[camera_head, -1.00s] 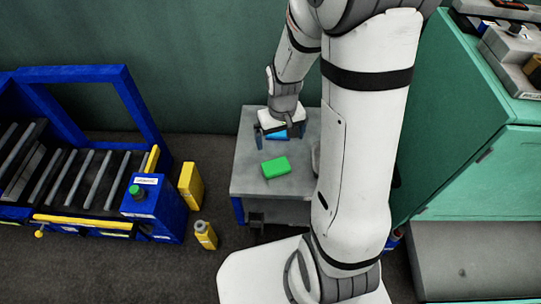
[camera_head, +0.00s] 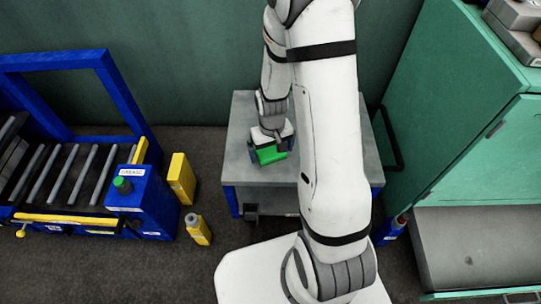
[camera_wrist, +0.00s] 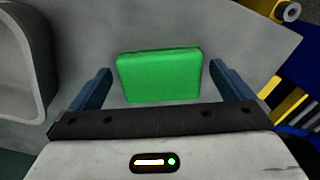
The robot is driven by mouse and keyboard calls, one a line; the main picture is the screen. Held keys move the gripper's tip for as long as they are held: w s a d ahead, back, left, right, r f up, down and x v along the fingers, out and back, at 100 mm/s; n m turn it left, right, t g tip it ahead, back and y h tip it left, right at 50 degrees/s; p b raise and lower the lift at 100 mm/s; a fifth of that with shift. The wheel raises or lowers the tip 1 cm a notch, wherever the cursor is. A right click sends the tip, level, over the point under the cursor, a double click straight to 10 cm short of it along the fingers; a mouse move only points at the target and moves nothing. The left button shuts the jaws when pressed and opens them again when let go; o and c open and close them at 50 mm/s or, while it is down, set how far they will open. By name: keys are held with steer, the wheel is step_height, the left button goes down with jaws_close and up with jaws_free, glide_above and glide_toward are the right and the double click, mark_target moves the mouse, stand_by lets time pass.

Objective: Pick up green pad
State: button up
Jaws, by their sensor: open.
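The green pad (camera_head: 270,155) is a flat rectangular block with rounded edges, lying on the grey top of a small cart (camera_head: 240,115). My gripper (camera_head: 266,149) is over the pad in the head view and covers part of it. In the wrist view the green pad (camera_wrist: 159,75) lies between the two blue fingers of my open gripper (camera_wrist: 158,78), with a gap on each side. Nothing is held. I cannot tell how far the fingertips are above the cart top.
A blue roller conveyor (camera_head: 147,200) with a green button stands at left, beside a yellow box (camera_head: 181,178) and a yellow bottle (camera_head: 197,229). A green cabinet (camera_head: 450,130) stands at right. The cart top around the pad looks clear; my arm hides part of it.

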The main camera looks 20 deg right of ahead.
mark_target(272, 153)
steer(key=shift+c, duration=0.6)
steer(key=c, duration=0.8)
step_height(272, 153, up, 10)
steer(key=p, duration=0.4)
steer(key=shift+c, duration=0.2)
